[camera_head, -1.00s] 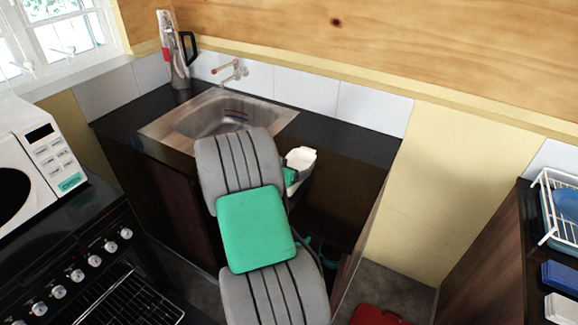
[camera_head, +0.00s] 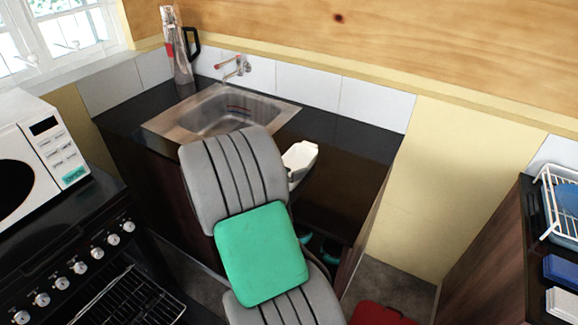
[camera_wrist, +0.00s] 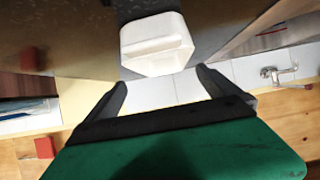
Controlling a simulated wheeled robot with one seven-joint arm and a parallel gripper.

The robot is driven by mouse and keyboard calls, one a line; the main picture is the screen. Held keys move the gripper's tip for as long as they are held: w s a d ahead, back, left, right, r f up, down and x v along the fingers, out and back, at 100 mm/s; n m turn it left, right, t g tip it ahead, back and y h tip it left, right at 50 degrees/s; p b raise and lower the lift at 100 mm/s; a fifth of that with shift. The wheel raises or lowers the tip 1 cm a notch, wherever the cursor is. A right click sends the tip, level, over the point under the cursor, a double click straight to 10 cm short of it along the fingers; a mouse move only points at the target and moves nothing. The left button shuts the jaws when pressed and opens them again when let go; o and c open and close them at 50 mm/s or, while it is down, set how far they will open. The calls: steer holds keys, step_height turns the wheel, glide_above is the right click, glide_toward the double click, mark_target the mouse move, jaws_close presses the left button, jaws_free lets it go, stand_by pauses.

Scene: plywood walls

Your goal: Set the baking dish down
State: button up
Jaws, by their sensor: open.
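The white baking dish (camera_head: 300,158) shows just right of my arm in the head view, at the counter (camera_head: 345,150) right of the sink. My arm hides part of it, and I cannot tell if it rests fully on the counter. In the wrist view the dish (camera_wrist: 157,45) is upper centre, with its near edge close to the level of my fingertips. My gripper (camera_wrist: 160,80) is open, with dark fingers spread and gaps between them and the dish. My arm hides the gripper in the head view.
The steel sink (camera_head: 222,112) lies left of the dish, with a tap (camera_head: 238,68) behind it. A tall bottle-like appliance (camera_head: 180,50) stands at the back left. A stove (camera_head: 75,255) and microwave (camera_head: 40,150) are on the left. The counter right of the dish is clear.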

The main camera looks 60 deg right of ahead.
steer(key=v, duration=0.5)
steer(key=shift+a+r+b, duration=0.1)
steer(key=shift+a+b, duration=0.2)
steer(key=w+a+n+t+y, duration=0.3)
steer(key=a+n+y, duration=0.75)
steer(key=a, duration=1.65)
steer(key=s+a+r+n+y, duration=0.1)
steer(key=s+a+n+y, duration=0.1)
steer(key=s+a+n, duration=0.4)
steer(key=a, duration=0.4)
steer(key=shift+a+r+n+g, duration=0.3)
steer(key=shift+a+r+n, duration=0.05)
steer(key=shift+s+d, duration=0.15)
